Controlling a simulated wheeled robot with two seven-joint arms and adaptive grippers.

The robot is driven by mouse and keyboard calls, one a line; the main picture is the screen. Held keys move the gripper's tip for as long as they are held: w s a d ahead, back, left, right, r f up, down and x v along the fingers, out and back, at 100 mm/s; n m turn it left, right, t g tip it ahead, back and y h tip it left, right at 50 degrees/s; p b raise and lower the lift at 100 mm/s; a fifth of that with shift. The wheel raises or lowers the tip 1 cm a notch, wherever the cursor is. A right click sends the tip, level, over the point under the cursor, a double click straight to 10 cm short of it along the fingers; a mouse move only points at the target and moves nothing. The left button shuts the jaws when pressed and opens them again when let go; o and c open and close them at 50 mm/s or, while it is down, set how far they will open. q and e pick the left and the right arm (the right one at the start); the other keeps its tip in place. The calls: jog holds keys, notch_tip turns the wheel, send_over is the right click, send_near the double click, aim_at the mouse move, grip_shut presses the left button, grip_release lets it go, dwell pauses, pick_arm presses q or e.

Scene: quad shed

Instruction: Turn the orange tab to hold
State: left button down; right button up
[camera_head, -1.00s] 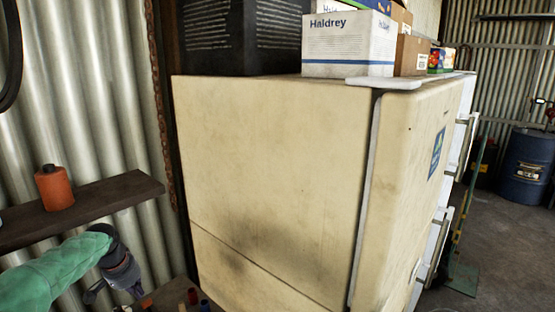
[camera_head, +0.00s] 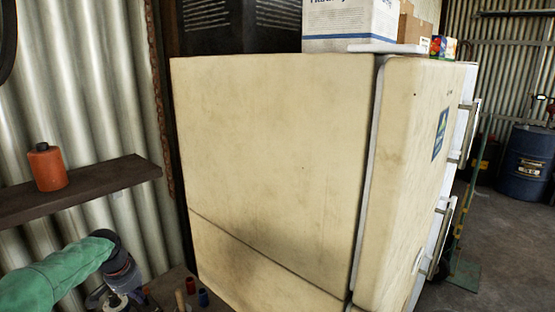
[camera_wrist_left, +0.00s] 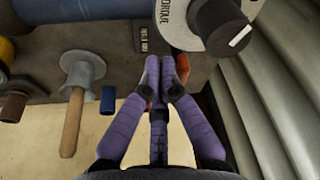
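In the left wrist view, an orange piece (camera_wrist_left: 183,68) shows right beside the fingertips, partly hidden by them; I cannot tell whether it is the orange tab. My left gripper (camera_wrist_left: 161,68) has its purple fingers drawn together at the tips, with nothing clearly held between them. Whether they touch the orange piece is unclear. My right gripper is in neither view.
In the wrist view a grey disc with lettering (camera_wrist_left: 181,22) carries a dark knob (camera_wrist_left: 222,28) with a white mark. A wooden handle (camera_wrist_left: 72,122) and a blue cylinder (camera_wrist_left: 108,99) are left.

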pick_arm(q)
jog(key=shift+w+a+p, duration=0.15)
jog(key=shift+w+p, duration=0.45)
jog(key=shift+p, duration=0.1)
dwell(0.9)
jog(key=shift+a+r+p, duration=0.1)
jog(key=shift+a+p, duration=0.35)
jog(key=shift+p, duration=0.7)
jog(key=shift+w+a+p, duration=0.15)
jog(key=shift+a+p, duration=0.25)
jog(key=shift+p, duration=0.6)
jog(key=shift+s+a, duration=0.1)
jog(key=shift+s, duration=0.1)
dwell(0.5)
jog(key=shift+s, duration=0.15)
notch_tip(320, 180, up, 6)
jog(key=p, duration=0.5)
jog(key=shift+a, duration=0.1)
